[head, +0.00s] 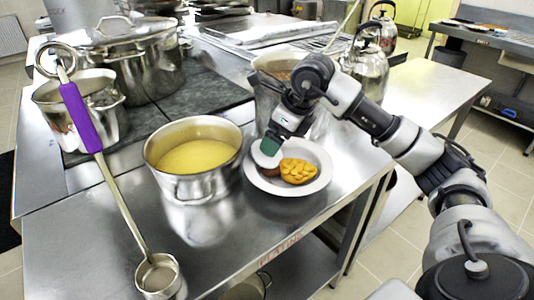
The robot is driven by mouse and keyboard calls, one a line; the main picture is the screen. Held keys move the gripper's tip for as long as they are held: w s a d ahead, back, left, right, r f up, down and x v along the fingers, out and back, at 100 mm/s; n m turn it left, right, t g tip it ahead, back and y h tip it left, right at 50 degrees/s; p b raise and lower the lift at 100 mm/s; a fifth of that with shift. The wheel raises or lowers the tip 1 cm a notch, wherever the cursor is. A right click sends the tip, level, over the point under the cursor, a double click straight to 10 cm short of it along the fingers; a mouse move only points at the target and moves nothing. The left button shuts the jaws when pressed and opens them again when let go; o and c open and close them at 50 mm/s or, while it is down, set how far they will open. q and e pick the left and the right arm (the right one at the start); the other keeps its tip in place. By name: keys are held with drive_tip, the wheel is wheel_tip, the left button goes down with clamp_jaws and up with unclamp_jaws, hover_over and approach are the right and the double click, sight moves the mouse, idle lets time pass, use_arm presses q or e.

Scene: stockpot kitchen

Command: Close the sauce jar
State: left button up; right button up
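A small round item with a white top (266,156), which looks like the lidded sauce jar, sits at the left side of a plate. A brown part shows below the white top, but I cannot tell if the top is seated. My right gripper (273,142) points down directly over the white top, its dark green fingertips at or touching it. The fingers overlap the top, so I cannot tell whether they grip it. My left gripper is not in view.
A purple-handled ladle (80,117) slants across the left. A tall steel pot (262,88) stands behind the plate. The table (300,222) is clear in front.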

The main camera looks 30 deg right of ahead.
drive_tip(key=shift+f, duration=0.1)
drive_tip(key=x, duration=0.5)
drive_tip(key=shift+w+a, duration=0.2)
drive_tip(key=c, duration=0.6)
drive_tip(key=shift+o, duration=0.2)
drive_tip(key=shift+r, duration=0.2)
